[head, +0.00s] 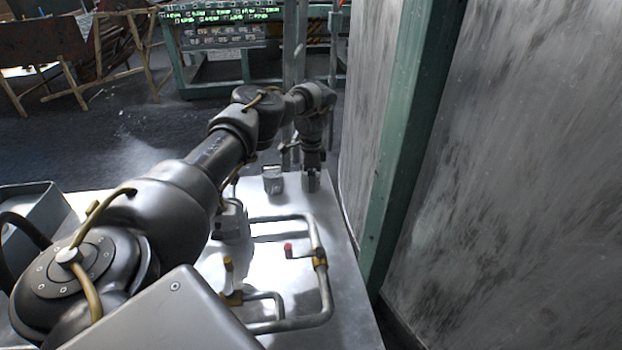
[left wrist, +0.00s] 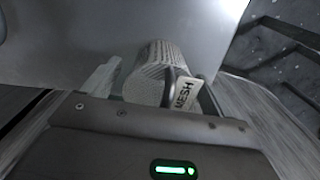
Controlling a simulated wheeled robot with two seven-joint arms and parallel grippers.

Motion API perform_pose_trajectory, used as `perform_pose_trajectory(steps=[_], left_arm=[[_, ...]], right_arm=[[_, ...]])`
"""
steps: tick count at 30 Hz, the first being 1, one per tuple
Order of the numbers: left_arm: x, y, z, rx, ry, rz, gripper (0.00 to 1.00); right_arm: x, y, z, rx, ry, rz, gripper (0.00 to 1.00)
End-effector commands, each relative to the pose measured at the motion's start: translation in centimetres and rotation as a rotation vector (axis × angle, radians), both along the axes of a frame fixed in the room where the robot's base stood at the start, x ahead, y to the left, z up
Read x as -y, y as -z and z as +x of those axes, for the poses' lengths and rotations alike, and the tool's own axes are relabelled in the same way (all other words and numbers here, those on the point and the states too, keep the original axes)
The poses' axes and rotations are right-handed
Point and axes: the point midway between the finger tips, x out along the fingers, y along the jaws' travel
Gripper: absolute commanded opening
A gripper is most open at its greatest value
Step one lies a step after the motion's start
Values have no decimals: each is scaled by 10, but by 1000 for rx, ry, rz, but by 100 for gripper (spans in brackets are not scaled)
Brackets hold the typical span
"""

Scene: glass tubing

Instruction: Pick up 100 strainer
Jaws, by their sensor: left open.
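A grey cylindrical strainer (left wrist: 155,72) with a ribbed, mesh-like side shows in the left wrist view. A pale tag (left wrist: 186,93) on it reads "MESH"; I cannot read a number. My left gripper (left wrist: 158,80) is open, with one finger on each side of the strainer; its lower part is hidden behind the gripper body. In the head view my left gripper (head: 311,172) points down at the far end of the metal table, over a small grey piece (head: 311,184). A similar small grey canister (head: 272,180) stands to its left. My right gripper is out of view.
The metal table (head: 345,300) carries bent glass or metal tubing (head: 324,285) with a red-capped and a yellow-capped valve. A grey box-like fitting (head: 231,222) stands left of it. A green post (head: 400,150) and scuffed panels rise close on the right.

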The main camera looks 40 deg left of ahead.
Motion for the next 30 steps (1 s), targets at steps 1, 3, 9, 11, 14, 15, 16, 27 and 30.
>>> perform_pose_trajectory(steps=[1,3,9,11,14,15,16,27,30], left_arm=[[0,0,0,0,0,0,83],[0,0,0,0,0,0,74],[0,0,0,0,1,0,48],[0,0,0,0,1,0,40],[0,-1,0,1,1,1,35],[0,-1,0,1,1,0,35],[0,-1,0,1,1,0,35],[0,-20,1,1,0,0,35],[0,-35,0,1,1,-2,35]], right_arm=[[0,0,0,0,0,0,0],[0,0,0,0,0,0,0],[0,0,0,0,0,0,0],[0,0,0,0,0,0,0],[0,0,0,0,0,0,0],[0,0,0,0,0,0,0],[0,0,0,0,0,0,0],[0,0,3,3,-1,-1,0],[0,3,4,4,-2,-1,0]])
